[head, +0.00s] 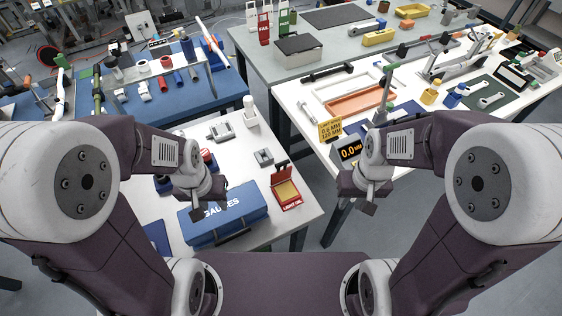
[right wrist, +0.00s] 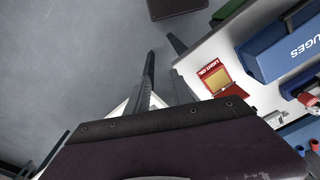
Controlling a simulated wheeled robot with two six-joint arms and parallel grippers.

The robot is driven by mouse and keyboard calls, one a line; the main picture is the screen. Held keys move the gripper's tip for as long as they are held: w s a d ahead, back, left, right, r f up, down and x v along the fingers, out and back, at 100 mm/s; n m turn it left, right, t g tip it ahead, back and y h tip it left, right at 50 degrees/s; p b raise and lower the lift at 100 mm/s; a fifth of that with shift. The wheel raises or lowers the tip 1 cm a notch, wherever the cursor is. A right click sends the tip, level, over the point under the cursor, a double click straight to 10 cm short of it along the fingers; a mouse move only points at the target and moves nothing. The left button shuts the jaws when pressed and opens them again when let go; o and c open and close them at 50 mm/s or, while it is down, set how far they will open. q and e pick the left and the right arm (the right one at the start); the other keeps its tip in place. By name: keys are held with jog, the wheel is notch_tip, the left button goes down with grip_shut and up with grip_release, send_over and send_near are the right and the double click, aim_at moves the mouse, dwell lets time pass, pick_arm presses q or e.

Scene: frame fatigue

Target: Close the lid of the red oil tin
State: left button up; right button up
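The red oil tin (head: 287,193), marked LIGHT OIL, stands at the right front part of the near white table. Its red lid (head: 280,172) stands raised at the tin's far side, and the yellowish inside shows. The tin also shows in the right wrist view (right wrist: 219,82), beyond my fingers. My left gripper (head: 208,202) is open and empty, above the blue GAUGES case, left of the tin. My right gripper (head: 357,200) is open and empty, to the right of the tin and apart from it, over the floor gap beside the table.
The blue GAUGES case (head: 228,216) lies close left of the tin. A small grey block (head: 264,157) and a white bottle (head: 250,112) stand behind it. The white table's right edge (head: 318,210) runs near the tin. A second white table holds an orange tray (head: 354,102).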

jog(key=shift+n+t, duration=0.3)
jog(key=shift+n, duration=0.1)
jog(key=w+r, duration=0.2)
jog(key=w, duration=0.1)
jog(key=w+a+r, duration=0.1)
jog(key=w+r, duration=0.1)
jog(key=w, duration=0.1)
jog(key=w+r+p, duration=0.1)
jog(key=w+r, duration=0.1)
jog(key=w, duration=0.1)
jog(key=shift+a, duration=0.35)
grip_shut()
jog(key=w+a+r+n+p, duration=0.2)
jog(key=w+a+r+p, duration=0.1)
jog(key=w+a, duration=0.4)
jog(key=w+a+r+n+p, duration=0.2)
jog(key=w+a, duration=0.4)
jog(key=a, duration=0.2)
jog(key=s+a+f+p, duration=0.1)
jog(key=s+f+p, duration=0.1)
jog(key=f, duration=0.5)
jog(key=s+a+f+p, duration=0.1)
jog(key=s+f+p, duration=0.1)
jog(key=f, duration=0.4)
jog(key=shift+s+f+n, duration=0.3)
jog(key=shift+f, duration=0.05)
jog(key=shift+w, duration=0.1)
